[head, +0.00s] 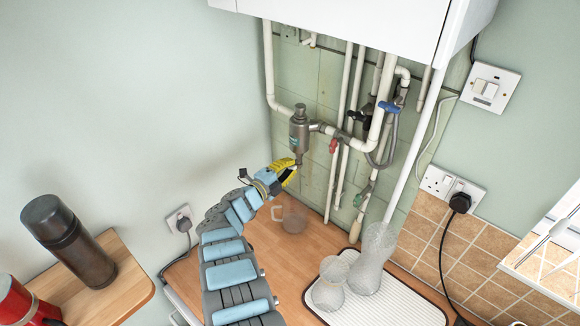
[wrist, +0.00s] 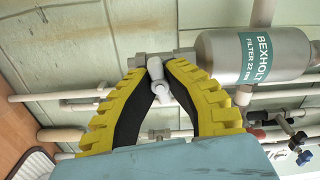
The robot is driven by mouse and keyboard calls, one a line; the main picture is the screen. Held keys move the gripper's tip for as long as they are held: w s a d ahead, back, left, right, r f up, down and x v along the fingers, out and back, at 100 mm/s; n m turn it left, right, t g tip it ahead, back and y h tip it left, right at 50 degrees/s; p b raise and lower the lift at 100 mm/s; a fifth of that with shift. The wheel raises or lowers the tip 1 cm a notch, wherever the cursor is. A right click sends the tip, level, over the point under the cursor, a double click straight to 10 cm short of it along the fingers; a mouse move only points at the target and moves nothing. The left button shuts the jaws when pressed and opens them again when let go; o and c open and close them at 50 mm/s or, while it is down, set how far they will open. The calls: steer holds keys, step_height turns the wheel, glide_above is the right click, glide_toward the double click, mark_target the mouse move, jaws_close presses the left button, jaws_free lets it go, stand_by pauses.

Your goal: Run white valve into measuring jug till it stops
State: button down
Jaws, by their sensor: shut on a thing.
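The white valve (wrist: 159,88) is a small pale lever and stub below the grey filter cylinder (wrist: 258,58), labelled BEXHOLT, which also shows in the head view (head: 299,130). My gripper (head: 291,171), with yellow and black fingers, is at the filter's lower end. In the wrist view its fingers (wrist: 158,75) are closed around the valve lever from both sides. The clear measuring jug (head: 294,219) stands on the wooden worktop just below my gripper. Its lower part looks brownish; I cannot tell whether it holds liquid. No stream is visible.
Pipes with a blue-handled valve (head: 388,107) and a red-handled valve (head: 333,146) run right of the filter. A dark flask (head: 70,240) stands on the left shelf.

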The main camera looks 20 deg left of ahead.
steer(key=n+b, duration=0.1)
steer(key=n, duration=0.3)
steer(key=shift+f, duration=0.15)
steer(key=n+b, duration=0.1)
steer(key=n, duration=0.2)
steer(key=shift+f, duration=0.1)
steer(key=shift+n+b, duration=1.15)
steer(key=shift+n, duration=0.25)
steer(key=c, duration=1.1)
jaws_free()
steer(key=shift+r, duration=0.2)
